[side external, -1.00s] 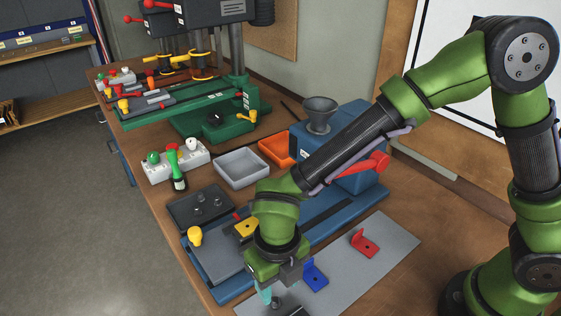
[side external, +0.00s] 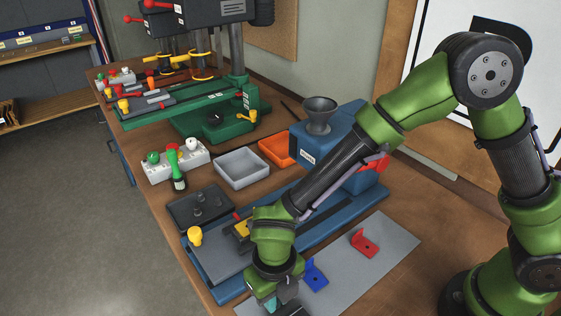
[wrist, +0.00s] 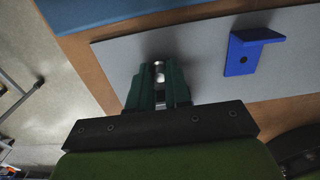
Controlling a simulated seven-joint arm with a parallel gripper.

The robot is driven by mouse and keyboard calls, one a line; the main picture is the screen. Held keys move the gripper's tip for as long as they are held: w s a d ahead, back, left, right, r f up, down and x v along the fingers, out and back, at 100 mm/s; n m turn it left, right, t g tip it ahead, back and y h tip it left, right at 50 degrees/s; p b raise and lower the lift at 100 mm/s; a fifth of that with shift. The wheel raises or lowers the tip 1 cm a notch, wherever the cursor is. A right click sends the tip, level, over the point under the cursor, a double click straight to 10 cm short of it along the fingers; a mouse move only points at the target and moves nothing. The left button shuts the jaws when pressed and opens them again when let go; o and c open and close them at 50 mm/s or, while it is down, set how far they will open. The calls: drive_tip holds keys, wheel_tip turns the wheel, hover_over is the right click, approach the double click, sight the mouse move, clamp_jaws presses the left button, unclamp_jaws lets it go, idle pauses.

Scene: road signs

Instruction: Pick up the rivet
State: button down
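The rivet (wrist: 158,70) shows in the wrist view as a small shiny metal piece between the two dark green fingertips of my gripper (wrist: 159,85). The fingers are close together, with the rivet filling the narrow gap, over the grey plate (wrist: 205,70). In the side view my gripper (side external: 283,308) is low over the near end of the grey plate (side external: 395,232), partly cut off by the bottom edge. The rivet is hidden there, and whether it touches the plate cannot be told.
A blue bracket (wrist: 247,50) stands on the plate close to the right of my fingers in the wrist view. A red bracket (side external: 365,243) stands farther along the plate. A blue vise-like machine (side external: 340,215) and a grey bin (side external: 242,168) lie beyond.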

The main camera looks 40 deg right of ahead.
idle(0.4)
drive_tip(key=shift+r, duration=0.8)
wheel_tip(320, 180, up, 2)
drive_tip(key=shift+s+d+r, duration=0.1)
drive_tip(key=shift+s+d, duration=0.05)
drive_tip(key=s+d, duration=0.7)
drive_tip(key=s+d+r, duration=0.1)
drive_tip(key=s+d, duration=0.2)
drive_tip(key=d, duration=0.1)
drive_tip(key=shift+s+d+r, duration=0.1)
drive_tip(key=shift+s+d, duration=0.1)
drive_tip(key=shift+s, duration=0.2)
